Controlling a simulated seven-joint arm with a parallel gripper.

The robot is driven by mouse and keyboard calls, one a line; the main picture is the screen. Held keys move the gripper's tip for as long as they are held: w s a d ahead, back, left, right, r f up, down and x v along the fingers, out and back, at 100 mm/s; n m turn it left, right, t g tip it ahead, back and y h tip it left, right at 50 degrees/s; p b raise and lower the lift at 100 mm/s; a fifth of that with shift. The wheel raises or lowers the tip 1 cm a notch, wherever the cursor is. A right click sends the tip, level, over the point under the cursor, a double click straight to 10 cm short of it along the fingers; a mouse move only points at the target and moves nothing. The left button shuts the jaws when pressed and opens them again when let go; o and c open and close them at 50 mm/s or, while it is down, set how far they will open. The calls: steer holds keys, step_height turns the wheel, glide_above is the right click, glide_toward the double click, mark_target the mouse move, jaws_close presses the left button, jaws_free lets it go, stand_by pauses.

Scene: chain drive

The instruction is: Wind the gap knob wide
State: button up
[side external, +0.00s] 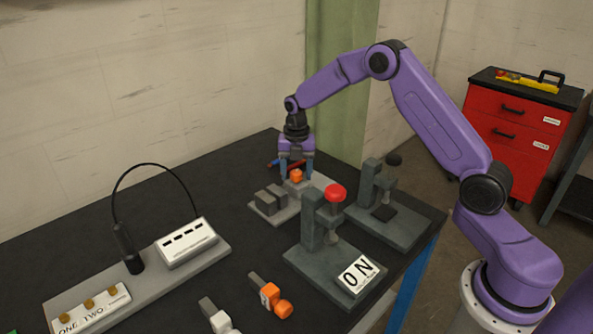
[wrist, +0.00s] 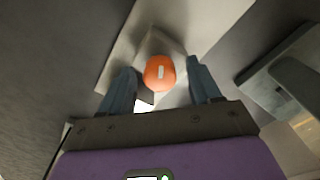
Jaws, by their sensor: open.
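The gap knob seems to be the orange knob (side external: 296,175) on a grey fixture (side external: 265,208) with two dark blocks, near the back of the table. In the wrist view the orange knob (wrist: 159,73) shows a pale mark on its top. My gripper (side external: 296,172) points down over the knob. Its fingers are open, one on each side of the knob in the wrist view (wrist: 160,80). I cannot tell whether either finger touches the knob.
A press with a red knob (side external: 335,193) and an "ON" plate (side external: 357,274) stands in front. Another grey press (side external: 372,175) is to the right. An orange-ended tool (side external: 270,297) and a white-ended tool (side external: 220,319) lie at the front. A probe board (side external: 215,254) is left.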

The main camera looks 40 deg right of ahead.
steer(key=c, duration=1.1)
steer(key=shift+o, duration=0.2)
steer(key=shift+m, duration=0.3)
